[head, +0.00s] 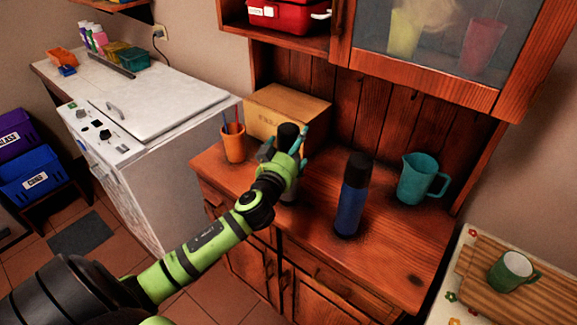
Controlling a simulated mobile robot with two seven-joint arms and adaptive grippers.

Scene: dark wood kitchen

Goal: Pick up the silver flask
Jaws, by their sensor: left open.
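The silver flask (287,134) stands upright on the wooden cabinet top. Its dark cap shows above my left gripper and a bit of grey body shows below; the middle is hidden. My left gripper (285,150) is open at the flask's upper part, with its blue-green fingers showing on both sides of it. I cannot tell whether the fingers touch the flask. My right gripper is not in view.
A blue flask (350,205) with a dark cap stands to the right, with a teal jug (420,179) beyond it. An orange pencil cup (233,146) is to the left. A cardboard box (292,106) stands behind. The cabinet's front right top is clear.

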